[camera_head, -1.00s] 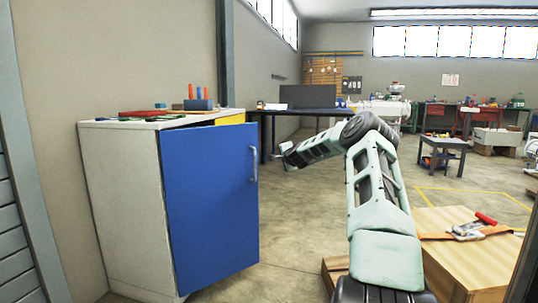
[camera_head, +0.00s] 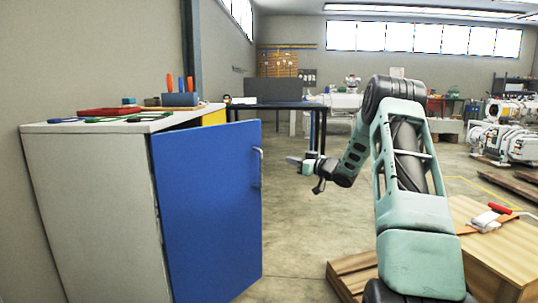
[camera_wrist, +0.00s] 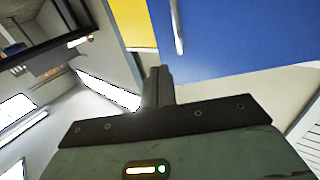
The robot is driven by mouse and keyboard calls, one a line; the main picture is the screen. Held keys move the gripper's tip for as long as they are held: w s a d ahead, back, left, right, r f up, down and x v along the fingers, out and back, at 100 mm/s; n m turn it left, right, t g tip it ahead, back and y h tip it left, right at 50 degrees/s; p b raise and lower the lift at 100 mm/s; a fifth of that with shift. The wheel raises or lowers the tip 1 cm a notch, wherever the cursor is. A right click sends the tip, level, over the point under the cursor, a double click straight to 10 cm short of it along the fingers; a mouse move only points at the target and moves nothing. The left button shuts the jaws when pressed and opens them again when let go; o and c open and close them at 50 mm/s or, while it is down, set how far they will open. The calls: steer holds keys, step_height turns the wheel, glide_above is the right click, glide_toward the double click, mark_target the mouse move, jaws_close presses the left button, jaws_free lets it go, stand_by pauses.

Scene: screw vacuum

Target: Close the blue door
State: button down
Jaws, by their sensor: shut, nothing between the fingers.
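The blue door (camera_head: 212,215) stands ajar on the front of a white cabinet (camera_head: 85,225), with its handle (camera_head: 257,167) near its free right edge. A strip of yellow (camera_head: 215,117) shows behind the door's top edge. My gripper (camera_head: 292,160) is to the right of the handle, apart from it, pointing left. In the wrist view the blue door (camera_wrist: 235,40) fills the upper right, with the pale handle (camera_wrist: 178,28) near its edge and yellow (camera_wrist: 135,22) beside it. The fingers (camera_wrist: 158,85) look shut and hold nothing.
Tools and a blue block with screwdrivers (camera_head: 180,98) lie on the cabinet top. A wooden crate (camera_head: 500,255) with tools on it stands at the lower right. A dark table (camera_head: 275,107) stands behind.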

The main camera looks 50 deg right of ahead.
steer(key=w+b, duration=0.4)
steer(key=w, duration=0.9)
steer(key=shift+w+a+b, duration=0.35)
steer(key=shift+w, duration=0.05)
steer(key=shift+r, duration=0.1)
